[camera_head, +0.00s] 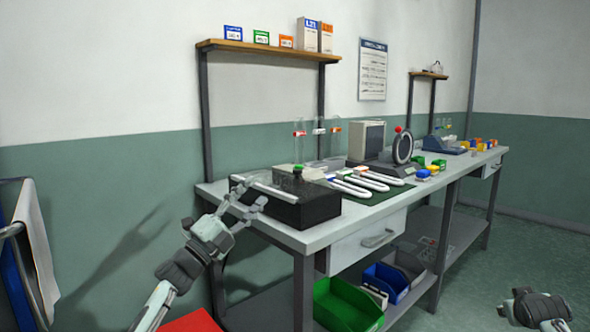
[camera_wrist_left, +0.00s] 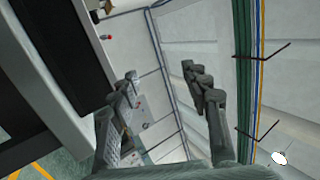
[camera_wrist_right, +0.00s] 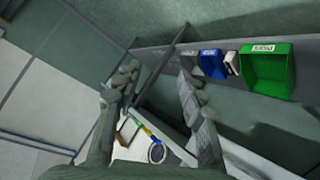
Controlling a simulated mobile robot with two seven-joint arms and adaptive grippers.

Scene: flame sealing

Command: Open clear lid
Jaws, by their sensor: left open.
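The black box machine (camera_head: 300,207) stands on the near left end of the workbench, with a pale top and a green button (camera_head: 298,168). A clear lid on it is hard to make out against the top, and I cannot tell its position. My left gripper (camera_head: 246,202) is open and empty, just in front of the box's left side. Its spread fingers (camera_wrist_left: 160,72) also show in the left wrist view, with nothing between them. My right gripper (camera_wrist_right: 160,72) has its fingers apart and empty in the right wrist view, away from the box.
Curved white tubes (camera_head: 362,183) lie on a green mat beside the box. Glass tubes stand behind it under a wall shelf (camera_head: 268,47). Below the bench are a green bin (camera_head: 345,306) and a blue bin (camera_head: 386,280). A cart with white cloth (camera_head: 35,240) stands left.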

